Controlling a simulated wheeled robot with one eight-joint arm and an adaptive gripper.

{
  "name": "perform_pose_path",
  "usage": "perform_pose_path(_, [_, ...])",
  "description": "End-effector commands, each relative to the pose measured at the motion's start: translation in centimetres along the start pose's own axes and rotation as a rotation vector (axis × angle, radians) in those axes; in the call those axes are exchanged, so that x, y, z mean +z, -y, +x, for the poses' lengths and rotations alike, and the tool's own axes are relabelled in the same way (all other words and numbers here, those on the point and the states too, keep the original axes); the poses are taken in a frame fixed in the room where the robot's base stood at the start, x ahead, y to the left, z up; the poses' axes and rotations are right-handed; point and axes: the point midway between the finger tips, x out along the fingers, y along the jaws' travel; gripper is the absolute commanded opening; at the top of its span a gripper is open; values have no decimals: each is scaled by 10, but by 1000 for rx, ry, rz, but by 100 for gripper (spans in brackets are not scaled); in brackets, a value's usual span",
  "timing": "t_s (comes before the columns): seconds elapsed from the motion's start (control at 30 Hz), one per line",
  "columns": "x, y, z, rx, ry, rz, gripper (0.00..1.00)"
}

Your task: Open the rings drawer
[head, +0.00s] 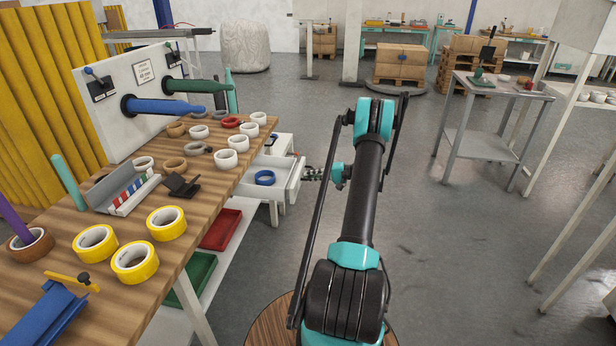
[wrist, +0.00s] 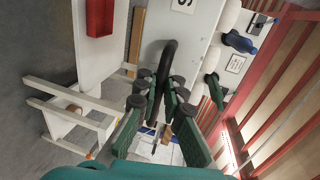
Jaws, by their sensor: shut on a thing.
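The white drawer (head: 295,183) under the right edge of the workbench stands open, pulled out toward my arm. A blue ring (head: 265,178) lies inside it. My gripper (head: 314,173) is at the drawer's front, mostly hidden behind my arm in the head view. The exact contact is partly hidden by the fingers.
A second white drawer (head: 283,143) shows just behind. The workbench (head: 190,235) carries yellow tape rolls (head: 135,262), white rolls and blue and green spindles. Red and green trays sit on its lower shelf. The floor right of my arm is clear up to a grey table (head: 489,88).

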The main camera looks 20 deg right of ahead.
Motion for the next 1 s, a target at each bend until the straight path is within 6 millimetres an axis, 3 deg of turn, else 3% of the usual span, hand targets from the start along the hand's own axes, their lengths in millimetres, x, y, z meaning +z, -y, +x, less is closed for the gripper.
perform_pose_path(0.13, [0, 0, 0, 1, 0, 0, 0])
perform_pose_path(0.17, [0, 0, 0, 1, 0, 0, 10])
perform_pose_path(0.23, [0, 0, 0, 1, 0, 0, 18])
perform_pose_path(0.6, [0, 0, -4, 0, -1, 0, 18])
perform_pose_path(0.77, [0, 0, -24, 0, -3, 1, 18])
perform_pose_path(1.0, [-1, 0, -74, 1, -3, 0, 18])
